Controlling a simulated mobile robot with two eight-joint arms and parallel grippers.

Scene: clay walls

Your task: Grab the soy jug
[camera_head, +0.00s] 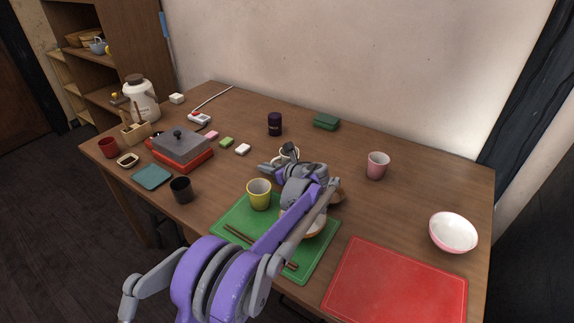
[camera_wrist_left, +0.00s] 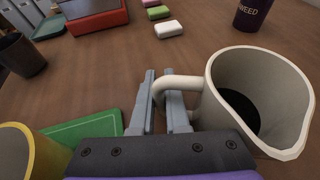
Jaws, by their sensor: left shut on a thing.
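The soy jug (camera_wrist_left: 258,88) is a cream-white pitcher with a spout and dark liquid inside, standing on the wooden table in the left wrist view. In the head view only a small part of the jug (camera_head: 289,150) shows behind my left arm. My left gripper (camera_head: 270,168) reaches over the table from below. In the left wrist view its two grey fingers (camera_wrist_left: 163,90) are shut on the jug's looped handle, left of the jug's body. My right gripper is not in view.
A yellow cup (camera_head: 258,195) stands on a green mat (camera_head: 231,219) close to my arm, with chopsticks. A dark seaweed jar (camera_head: 275,124) and green box (camera_head: 326,122) stand behind. A pink cup (camera_head: 377,166), bowl (camera_head: 453,233) and red mat (camera_head: 394,290) lie right.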

